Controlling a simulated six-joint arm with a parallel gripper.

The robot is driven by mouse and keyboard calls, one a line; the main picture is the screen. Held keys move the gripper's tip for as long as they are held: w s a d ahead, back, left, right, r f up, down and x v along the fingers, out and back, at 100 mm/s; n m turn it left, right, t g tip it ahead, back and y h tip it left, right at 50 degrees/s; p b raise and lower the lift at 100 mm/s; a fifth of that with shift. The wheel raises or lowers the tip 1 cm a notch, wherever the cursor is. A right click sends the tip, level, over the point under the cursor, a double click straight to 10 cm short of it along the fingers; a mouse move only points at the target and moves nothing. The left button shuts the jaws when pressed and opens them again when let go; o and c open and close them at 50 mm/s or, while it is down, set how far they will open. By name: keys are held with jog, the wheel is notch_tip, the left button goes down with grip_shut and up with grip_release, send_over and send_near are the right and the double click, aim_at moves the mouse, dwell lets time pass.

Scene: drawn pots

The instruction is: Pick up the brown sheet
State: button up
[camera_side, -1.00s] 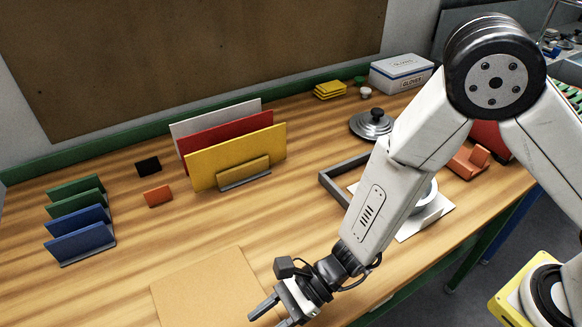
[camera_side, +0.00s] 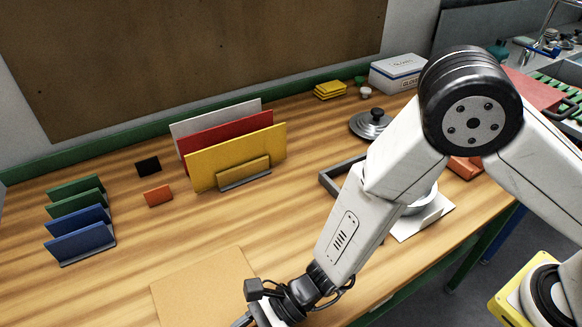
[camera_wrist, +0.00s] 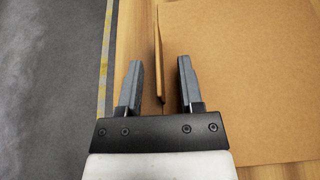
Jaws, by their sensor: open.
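The brown sheet (camera_side: 203,287) lies flat on the wooden table near its front edge in the side view. In the wrist view the sheet (camera_wrist: 250,85) fills the right side, and a thin raised strip of the same brown (camera_wrist: 160,55) stands along its left edge. My gripper (camera_wrist: 157,75) is open, with one finger on each side of that strip and nothing clamped. In the side view my gripper (camera_side: 243,320) is at the bottom border, by the sheet's right side, and its fingertips are mostly cut off.
A rack holds white, red and yellow boards (camera_side: 235,155). Green and blue boards (camera_side: 78,220) stand at left. Small black (camera_side: 148,167) and orange (camera_side: 158,195) pieces lie between. A grey frame (camera_side: 333,178) and pot lid (camera_side: 370,124) are at right. Grey floor (camera_wrist: 45,90) lies beyond the table edge.

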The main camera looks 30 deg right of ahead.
grip_shut()
jog(key=shift+r, duration=0.1)
dwell(0.4)
jog(key=shift+r, duration=4.95)
